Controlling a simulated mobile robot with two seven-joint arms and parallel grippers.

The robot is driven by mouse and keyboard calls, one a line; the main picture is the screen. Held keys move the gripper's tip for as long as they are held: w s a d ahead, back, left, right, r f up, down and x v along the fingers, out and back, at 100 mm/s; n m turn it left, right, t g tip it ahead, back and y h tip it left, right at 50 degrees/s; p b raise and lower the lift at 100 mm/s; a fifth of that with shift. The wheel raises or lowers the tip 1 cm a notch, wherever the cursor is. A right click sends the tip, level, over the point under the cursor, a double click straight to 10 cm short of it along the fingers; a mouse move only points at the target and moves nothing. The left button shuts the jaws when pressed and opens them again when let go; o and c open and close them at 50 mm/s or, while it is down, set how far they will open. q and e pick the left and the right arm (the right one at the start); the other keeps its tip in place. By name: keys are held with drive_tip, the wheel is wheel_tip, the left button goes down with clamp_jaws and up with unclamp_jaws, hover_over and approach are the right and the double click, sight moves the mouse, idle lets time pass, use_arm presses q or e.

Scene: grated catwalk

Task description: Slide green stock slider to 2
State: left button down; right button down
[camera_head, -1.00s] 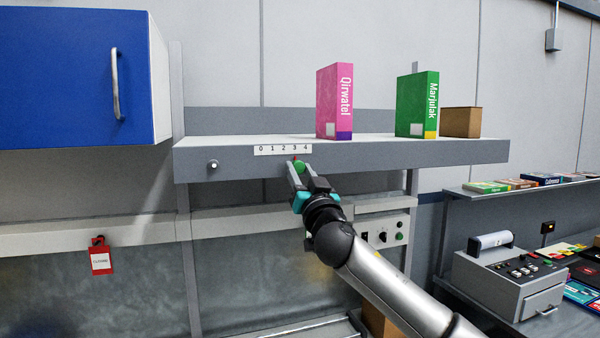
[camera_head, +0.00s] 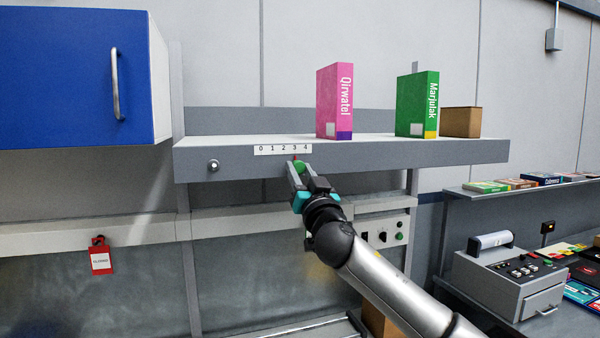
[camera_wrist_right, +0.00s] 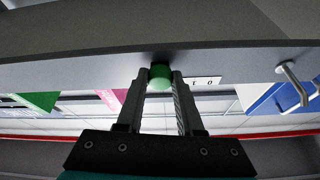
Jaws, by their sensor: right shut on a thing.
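The green stock slider (camera_head: 300,167) is a small green knob on the front face of the grey shelf. It sits under the white number strip (camera_head: 283,149), which reads 0 to 4. A small red pointer (camera_head: 295,158) shows just above the knob, close to the 3. My right gripper (camera_head: 298,170) is shut on the green knob from below. In the right wrist view the knob (camera_wrist_right: 160,77) lies between the fingertips, and the strip (camera_wrist_right: 203,82) is partly hidden behind a finger. My left gripper is not in view.
A pink box (camera_head: 334,100) and a green box (camera_head: 418,103) stand on the shelf with a brown box (camera_head: 460,122). A round silver knob (camera_head: 213,165) is on the shelf front at left. A blue cabinet (camera_head: 70,80) hangs at upper left.

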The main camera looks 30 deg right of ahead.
drive_tip(key=shift+a, duration=0.1)
idle(0.3)
drive_tip(key=shift+w+a+b, duration=0.15)
drive_tip(key=shift+a+b, duration=0.05)
drive_tip(key=shift+a, duration=0.45)
drive_tip(key=shift+w+a+b, duration=0.15)
drive_tip(key=shift+a, duration=0.45)
drive_tip(key=shift+d, duration=0.1)
drive_tip(key=c, duration=0.5)
unclamp_jaws()
